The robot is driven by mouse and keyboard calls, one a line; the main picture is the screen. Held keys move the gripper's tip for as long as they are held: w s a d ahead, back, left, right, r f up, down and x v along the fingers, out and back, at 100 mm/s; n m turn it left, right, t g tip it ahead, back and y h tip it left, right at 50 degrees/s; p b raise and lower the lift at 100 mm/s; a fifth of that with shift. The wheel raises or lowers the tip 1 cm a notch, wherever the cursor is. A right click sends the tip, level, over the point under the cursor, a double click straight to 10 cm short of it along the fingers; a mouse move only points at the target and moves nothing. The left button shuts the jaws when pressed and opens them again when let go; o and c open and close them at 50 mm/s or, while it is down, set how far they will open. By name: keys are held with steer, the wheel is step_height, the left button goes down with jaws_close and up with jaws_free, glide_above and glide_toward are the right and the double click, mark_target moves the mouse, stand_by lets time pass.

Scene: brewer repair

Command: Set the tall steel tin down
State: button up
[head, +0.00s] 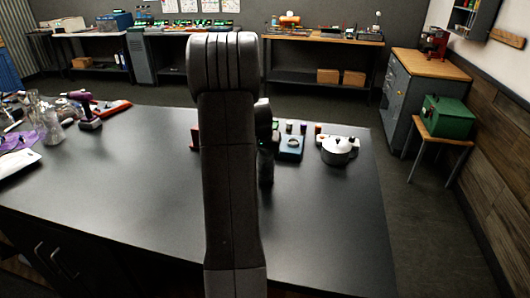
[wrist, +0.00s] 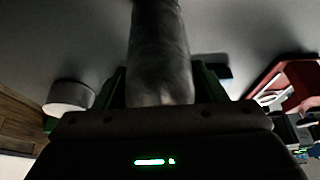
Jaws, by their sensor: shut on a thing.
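The tall steel tin (wrist: 160,50) shows in the wrist view as a grey cylinder running up from between the fingers to the top edge. My gripper (wrist: 160,88) is shut on it, with a green finger on each side. In the head view my arm stands in front of the gripper and hides most of it. A dark upright shape just right of the arm may be part of the gripper or the tin; I cannot tell. Whether the tin touches the dark worktop (head: 325,235) cannot be told.
A blue-teal box (head: 290,149) and a round white-topped pot (head: 339,151) stand right of the arm. A red part (head: 194,136) shows left of it. The front right and left-middle worktop are clear.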

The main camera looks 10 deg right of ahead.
steer(key=shift+f, duration=0.1)
steer(key=o, duration=1.1)
steer(key=shift+o, duration=0.2)
